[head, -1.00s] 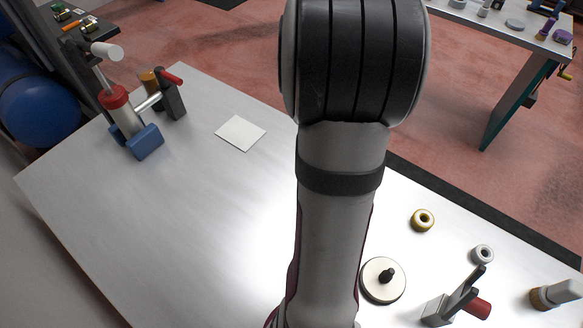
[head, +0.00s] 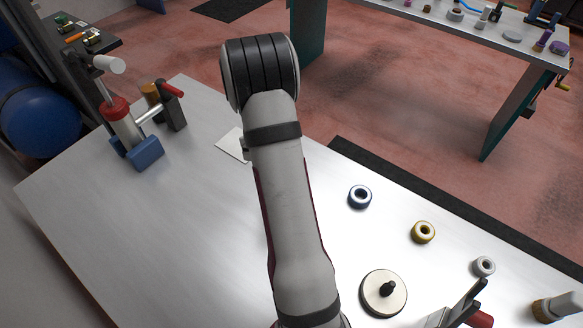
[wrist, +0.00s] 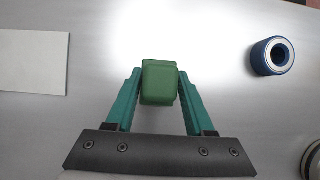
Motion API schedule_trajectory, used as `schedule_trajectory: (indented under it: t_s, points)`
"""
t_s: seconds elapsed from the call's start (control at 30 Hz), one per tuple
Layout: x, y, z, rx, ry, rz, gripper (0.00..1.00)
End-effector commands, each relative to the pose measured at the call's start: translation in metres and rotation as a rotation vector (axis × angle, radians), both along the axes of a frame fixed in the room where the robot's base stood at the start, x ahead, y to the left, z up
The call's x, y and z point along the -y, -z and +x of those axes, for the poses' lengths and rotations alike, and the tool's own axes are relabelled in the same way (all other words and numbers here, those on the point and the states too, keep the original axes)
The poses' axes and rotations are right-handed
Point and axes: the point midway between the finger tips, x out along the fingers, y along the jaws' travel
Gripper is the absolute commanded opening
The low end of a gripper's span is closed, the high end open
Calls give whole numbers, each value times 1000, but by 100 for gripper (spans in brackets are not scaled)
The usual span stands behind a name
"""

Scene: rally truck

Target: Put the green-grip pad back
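A green block-shaped grip (wrist: 160,83) shows in the wrist view, between the teal fingers of my gripper (wrist: 160,90). The fingers close in on its two sides and appear to hold it. Any pad under the green grip is hidden, and I cannot tell how high it is above the table. In the head view my own arm hides the gripper and the grip. A flat white square (head: 233,146) lies on the table, partly behind my arm; it also shows left of the gripper in the wrist view (wrist: 34,62).
A blue ring (head: 360,197), a yellow ring (head: 423,232) and a grey ring (head: 484,266) lie on the table (head: 120,230)'s right side. A round disc with a black knob (head: 383,293) sits nearer. A red-and-blue stand (head: 122,125) is at the back left. The left surface is clear.

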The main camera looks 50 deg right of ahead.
Motion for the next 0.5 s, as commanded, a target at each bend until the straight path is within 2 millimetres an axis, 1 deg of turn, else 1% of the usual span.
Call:
schedule_trajectory:
  t_s: [0.03,0.07,0.3,0.4,0.47,0.5]
  points:
    - [0,0,0,0,0,-1,65]
    - [0,0,0,0,0,-1,69]
    - [1,-1,0,1,0,-2,69]
    - [1,3,0,0,-1,-1,69]
    - [-3,-4,1,4,0,-4,69]
    - [-6,-11,1,4,0,-5,69]
